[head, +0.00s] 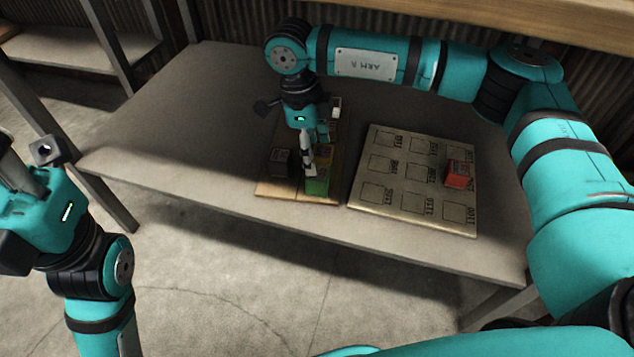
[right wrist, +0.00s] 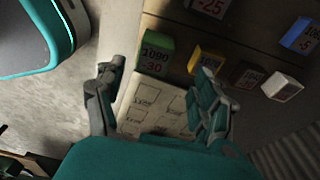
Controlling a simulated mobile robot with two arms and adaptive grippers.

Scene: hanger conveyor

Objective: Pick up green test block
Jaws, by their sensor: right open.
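The green test block (head: 317,187) stands at the near end of a wooden tray (head: 268,192) on the table. In the right wrist view the green block (right wrist: 157,55) carries a dark printed label and appears between the two spread fingers. My right gripper (head: 314,155) is open and empty, pointing down just above the block. It also shows in the right wrist view (right wrist: 162,75). I cannot tell the exact gap between fingertips and block. My left gripper (head: 30,185) is at the left edge, away from the table; its fingers are partly cut off.
A dark block (head: 279,161) stands left of the green one. Yellow (right wrist: 207,60), brown (right wrist: 246,76), white (right wrist: 282,86) and blue (right wrist: 304,37) blocks are close by. A board with marked squares (head: 387,209) lies to the right, bearing a red block (head: 458,174). The table's left side is clear.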

